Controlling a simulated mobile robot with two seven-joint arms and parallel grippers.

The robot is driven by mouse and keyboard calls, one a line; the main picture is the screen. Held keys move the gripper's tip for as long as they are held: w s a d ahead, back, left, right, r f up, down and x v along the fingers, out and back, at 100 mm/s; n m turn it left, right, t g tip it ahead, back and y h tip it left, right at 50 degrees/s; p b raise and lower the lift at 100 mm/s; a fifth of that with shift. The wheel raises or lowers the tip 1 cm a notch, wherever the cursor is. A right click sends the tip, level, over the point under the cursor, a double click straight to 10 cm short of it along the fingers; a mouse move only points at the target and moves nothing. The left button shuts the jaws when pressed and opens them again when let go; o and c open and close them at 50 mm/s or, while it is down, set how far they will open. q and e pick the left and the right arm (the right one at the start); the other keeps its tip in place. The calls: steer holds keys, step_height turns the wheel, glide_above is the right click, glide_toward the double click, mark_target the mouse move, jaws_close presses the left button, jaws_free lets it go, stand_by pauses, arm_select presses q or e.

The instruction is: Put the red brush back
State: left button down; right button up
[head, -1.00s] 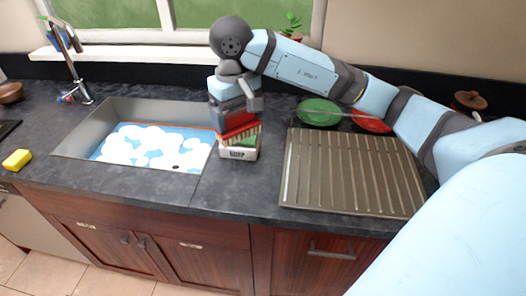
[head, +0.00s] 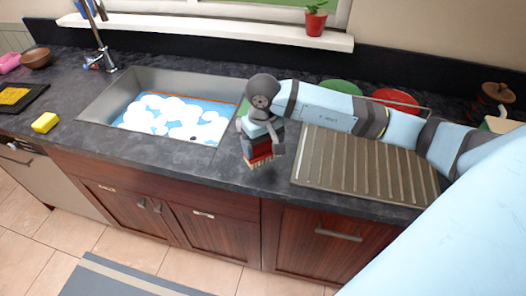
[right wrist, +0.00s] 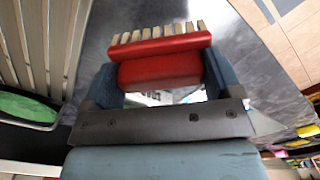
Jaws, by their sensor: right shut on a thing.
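The red brush (head: 260,157) with pale bristles is held by my right gripper (head: 260,137), to the right of the sink and near the counter's front edge. In the right wrist view the gripper (right wrist: 160,72) is shut with its two blue-grey fingers on either side of the brush's red body (right wrist: 160,69). The bristles point away from the gripper. A white thing with dark marks (right wrist: 160,97) shows partly between the fingers behind the brush. The white box lettered SOAP, seen earlier, is hidden in the head view. My left gripper is not in view.
The sink (head: 205,88) with suds is left of the gripper. A ribbed drainboard (head: 365,168) lies right of it, with a green plate (head: 341,86) and red plate (head: 398,97) behind. A yellow sponge (head: 45,122) sits left of the sink. My right arm crosses above the counter.

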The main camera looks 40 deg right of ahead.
mark_target(263, 154)
step_height(263, 154, down, 4)
steer(key=shift+f, duration=0.1)
stand_by(0.4)
steer(key=shift+f, duration=0.2)
steer(key=o, duration=0.6)
steer(key=shift+o, duration=0.2)
steer(key=shift+r+p, duration=0.25)
steer(key=shift+p, duration=0.05)
step_height(263, 154, up, 12)
steer(key=shift+b, duration=1.05)
steer(key=shift+a+f, duration=0.1)
